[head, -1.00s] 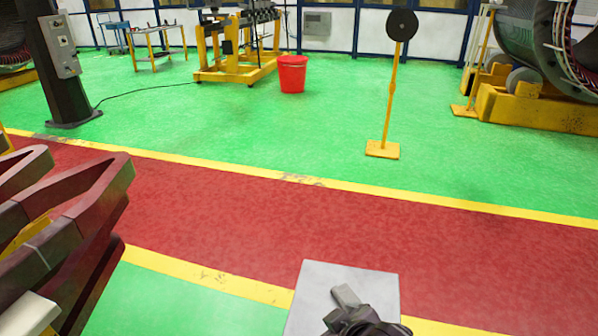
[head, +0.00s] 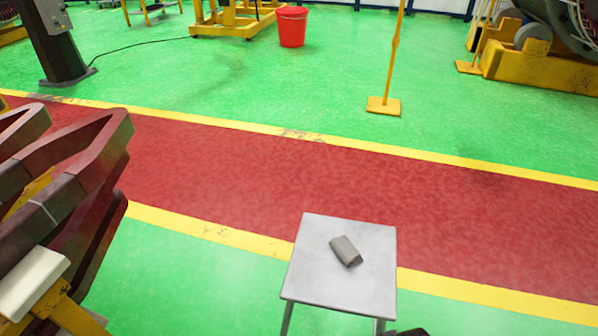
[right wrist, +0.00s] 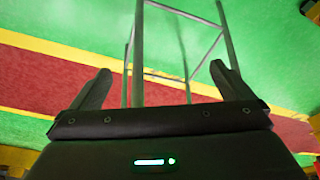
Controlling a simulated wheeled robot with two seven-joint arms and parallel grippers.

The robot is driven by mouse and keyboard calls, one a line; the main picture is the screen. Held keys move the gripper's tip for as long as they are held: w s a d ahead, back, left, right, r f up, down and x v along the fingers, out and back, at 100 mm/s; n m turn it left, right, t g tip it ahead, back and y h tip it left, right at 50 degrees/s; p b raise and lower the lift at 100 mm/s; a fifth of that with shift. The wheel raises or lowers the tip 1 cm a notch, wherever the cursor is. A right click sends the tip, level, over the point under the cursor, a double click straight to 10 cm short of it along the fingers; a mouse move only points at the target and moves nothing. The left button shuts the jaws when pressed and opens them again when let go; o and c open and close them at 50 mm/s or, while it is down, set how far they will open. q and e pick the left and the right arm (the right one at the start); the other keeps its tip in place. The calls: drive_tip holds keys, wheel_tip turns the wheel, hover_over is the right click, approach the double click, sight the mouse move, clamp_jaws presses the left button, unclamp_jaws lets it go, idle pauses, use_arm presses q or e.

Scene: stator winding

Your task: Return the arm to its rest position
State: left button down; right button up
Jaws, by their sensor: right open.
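My right gripper (right wrist: 163,92) shows in the right wrist view with its two fingers spread wide and nothing between them. Beyond the fingers are the thin metal legs (right wrist: 186,75) of a stand and the floor. In the head view only a small dark piece of my right arm (head: 408,332) shows at the bottom edge, just right of the small grey table (head: 310,262). A grey block (head: 346,251) lies on the tabletop, apart from my arm. My left gripper is not in view.
Dark red coil frames (head: 75,170) on a yellow support fill the left side. A red lane (head: 300,185) with yellow borders crosses the green floor. A yellow post (head: 384,105), a red bucket (head: 292,27) and yellow machinery (head: 540,65) stand farther back.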

drive_tip(key=s+f+g, duration=0.1)
drive_tip(key=s+f, duration=0.3)
drive_tip(key=f, duration=0.6)
drive_tip(key=s+f, duration=0.3)
drive_tip(key=f, duration=0.6)
drive_tip(key=s+d+f, duration=0.2)
drive_tip(key=s+f, duration=0.4)
drive_tip(key=s, duration=0.2)
drive_tip(key=s+d+f+g+p, duration=0.1)
drive_tip(key=s+d+f, duration=0.1)
drive_tip(key=s+f, duration=0.4)
drive_tip(key=shift+s, duration=1.1)
